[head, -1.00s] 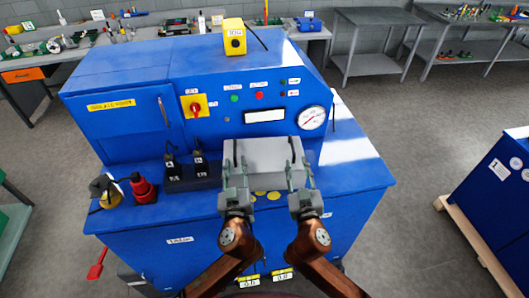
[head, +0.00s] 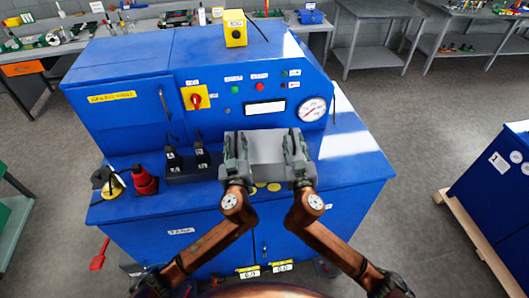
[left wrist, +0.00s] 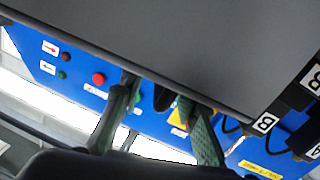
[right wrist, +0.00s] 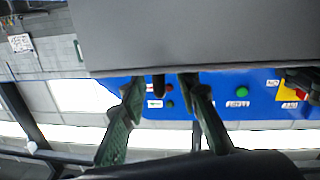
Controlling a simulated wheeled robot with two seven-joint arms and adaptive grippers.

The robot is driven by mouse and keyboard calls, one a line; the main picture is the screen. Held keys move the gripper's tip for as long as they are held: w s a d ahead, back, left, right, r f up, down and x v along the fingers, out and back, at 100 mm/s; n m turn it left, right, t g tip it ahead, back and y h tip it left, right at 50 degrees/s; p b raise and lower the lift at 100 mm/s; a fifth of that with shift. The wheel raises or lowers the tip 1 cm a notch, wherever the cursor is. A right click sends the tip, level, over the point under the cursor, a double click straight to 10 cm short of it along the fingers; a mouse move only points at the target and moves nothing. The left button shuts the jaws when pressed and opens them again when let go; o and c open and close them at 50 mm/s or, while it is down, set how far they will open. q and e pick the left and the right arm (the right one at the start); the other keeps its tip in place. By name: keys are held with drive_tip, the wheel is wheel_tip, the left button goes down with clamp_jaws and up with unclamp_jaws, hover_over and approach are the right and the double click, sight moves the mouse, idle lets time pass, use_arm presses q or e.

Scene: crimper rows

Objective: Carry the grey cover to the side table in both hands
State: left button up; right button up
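The grey cover (head: 266,148) is at the front middle of the blue machine, below its display. In the head view my left gripper (head: 235,148) is at the cover's left end and my right gripper (head: 296,148) at its right end. The cover's grey face fills the upper part of the left wrist view (left wrist: 200,45) and of the right wrist view (right wrist: 180,35). In both wrist views the fingers stand apart, with a dark bar-like piece between them. Both grippers look open. The fingertips' contact with the cover is hard to see.
The blue machine (head: 120,130) carries a gauge, a red switch and black connectors (head: 187,158) left of the cover. A red and a yellow item stand at its left edge. A bare grey table (head: 375,22) stands behind at the right. A blue cabinet on a pallet is at the far right.

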use_arm(q)
drive_tip(key=shift+w, duration=0.15)
use_arm(e)
drive_tip(key=shift+w, duration=0.2)
use_arm(q)
drive_tip(key=shift+c, duration=0.7)
use_arm(e)
drive_tip(key=shift+c, duration=0.7)
use_arm(q)
clamp_jaws()
use_arm(e)
clamp_jaws()
use_arm(q)
drive_tip(key=shift+r, duration=0.2)
use_arm(e)
drive_tip(key=shift+r, duration=0.2)
